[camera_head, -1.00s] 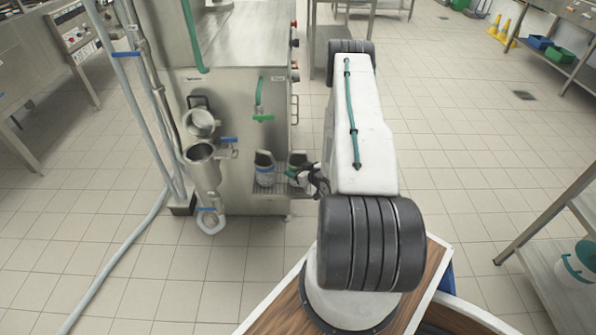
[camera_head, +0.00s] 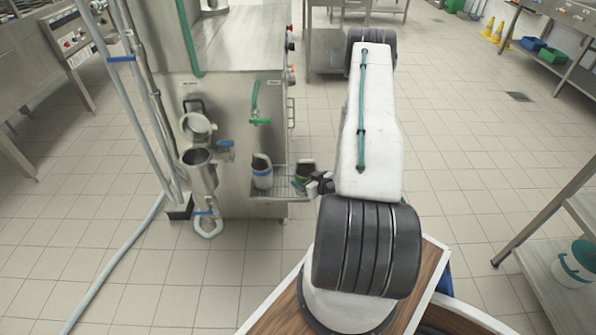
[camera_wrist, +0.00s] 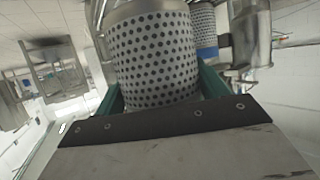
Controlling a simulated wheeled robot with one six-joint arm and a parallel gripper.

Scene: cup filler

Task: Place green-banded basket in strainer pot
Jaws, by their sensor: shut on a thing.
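The green-banded basket (camera_head: 303,176) is at the right end of a small wire rack on the front of the steel machine. In the wrist view it is the large perforated cylinder (camera_wrist: 153,55) between my fingers. My gripper (camera_head: 318,184) is shut on it. My arm partly hides the hold in the head view, and I cannot tell whether the basket touches the rack. The strainer pot (camera_head: 199,172) is an open steel cylinder on the machine's front, to the left, with its round lid (camera_head: 198,126) raised behind it.
A blue-banded basket (camera_head: 262,172) stands on the rack (camera_head: 272,196) left of my gripper. A green-handled tap (camera_head: 259,121) hangs above it. A blue-handled valve (camera_head: 225,143) sits beside the pot. Pipes run left of the pot. The floor in front is clear.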

